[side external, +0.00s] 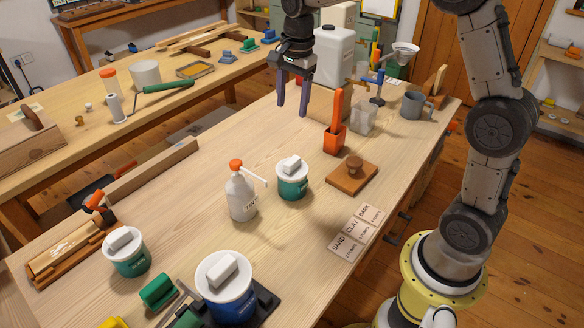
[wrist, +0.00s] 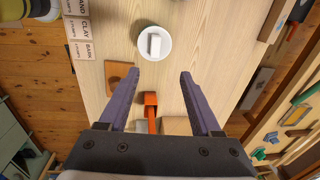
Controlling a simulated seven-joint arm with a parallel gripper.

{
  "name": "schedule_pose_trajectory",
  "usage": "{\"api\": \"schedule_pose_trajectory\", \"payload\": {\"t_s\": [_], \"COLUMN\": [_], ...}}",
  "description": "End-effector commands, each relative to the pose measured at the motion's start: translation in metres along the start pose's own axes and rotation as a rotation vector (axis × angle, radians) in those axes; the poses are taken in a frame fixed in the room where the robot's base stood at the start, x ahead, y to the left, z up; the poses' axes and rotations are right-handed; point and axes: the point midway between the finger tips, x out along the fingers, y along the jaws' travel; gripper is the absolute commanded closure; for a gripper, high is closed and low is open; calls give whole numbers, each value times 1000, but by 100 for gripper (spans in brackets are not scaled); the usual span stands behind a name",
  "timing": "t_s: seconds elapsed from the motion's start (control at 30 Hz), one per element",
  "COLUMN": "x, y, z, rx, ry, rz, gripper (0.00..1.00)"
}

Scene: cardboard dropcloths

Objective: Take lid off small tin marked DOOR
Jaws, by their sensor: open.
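Two small green tins with white lids and block handles show in the side view: one mid-table (side external: 292,183), one at the front left (side external: 131,262). A larger blue tin (side external: 228,302) with a similar lid stands at the front. I cannot read DOOR on any of them. All three lids are on. My gripper (side external: 292,109) is open and empty, above the table and behind the mid-table tin. In the wrist view a round white lid (wrist: 145,53) with its block handle lies ahead of my open fingertips (wrist: 160,72), clear of both; the tin's body is hidden beneath it.
A white bottle (side external: 241,196) with an orange cap stands close left of the mid-table tin. A wooden board with a knob (side external: 345,183) and an orange holder (side external: 334,139) stand to its right. Label cards (side external: 354,232) lie near the edge. Bare tabletop lies left of the bottle.

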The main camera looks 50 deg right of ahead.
Motion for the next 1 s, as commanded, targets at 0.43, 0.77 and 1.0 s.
{"api": "schedule_pose_trajectory", "payload": {"t_s": [0.43,0.77,1.0], "x": [81,132,150], "y": [2,6,8], "z": [-13,-12,-11], "rx": [27,26,25], "ry": [-17,-17,-17], "rz": [109,106,106], "gripper": [35,35,35]}}
